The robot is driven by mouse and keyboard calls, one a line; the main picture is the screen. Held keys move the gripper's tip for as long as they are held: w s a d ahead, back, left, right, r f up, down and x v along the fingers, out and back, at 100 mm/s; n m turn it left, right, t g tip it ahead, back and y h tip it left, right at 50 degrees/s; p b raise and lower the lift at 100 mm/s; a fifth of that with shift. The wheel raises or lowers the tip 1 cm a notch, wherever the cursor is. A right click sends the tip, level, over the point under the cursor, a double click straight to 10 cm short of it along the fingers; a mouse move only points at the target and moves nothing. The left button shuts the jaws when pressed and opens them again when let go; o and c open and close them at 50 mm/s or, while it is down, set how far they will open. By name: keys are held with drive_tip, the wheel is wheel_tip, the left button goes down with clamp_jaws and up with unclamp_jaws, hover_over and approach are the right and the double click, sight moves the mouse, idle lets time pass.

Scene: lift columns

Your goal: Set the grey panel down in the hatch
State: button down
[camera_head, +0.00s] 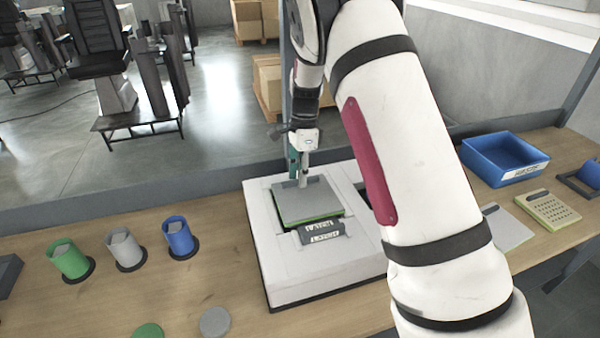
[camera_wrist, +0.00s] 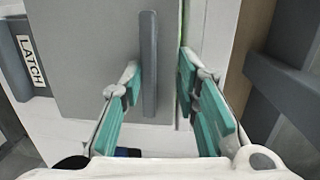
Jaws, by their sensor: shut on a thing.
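The grey panel (camera_head: 308,203) is a flat square plate over the top of a white box (camera_head: 262,262). A dark gap and a green edge show along its front, so it looks slightly raised over the hatch; the hatch opening is mostly hidden under it. In the wrist view the panel (camera_wrist: 88,60) fills the upper left, with a dark grey bar handle (camera_wrist: 149,50) standing on it. My gripper (camera_head: 303,180) is above the panel's far part, shut on the handle. Its teal fingers (camera_wrist: 158,78) show on either side of the handle.
Green, grey and blue cups (camera_head: 180,238) stand left. A blue bin (camera_head: 503,160) is at the right. My arm hides the box's right side.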

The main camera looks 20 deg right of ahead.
drive_tip(key=shift+f, duration=0.35)
idle(0.8)
drive_tip(key=c, duration=1.2)
unclamp_jaws()
drive_tip(key=shift+o, duration=0.2)
drive_tip(key=shift+r, duration=3.5)
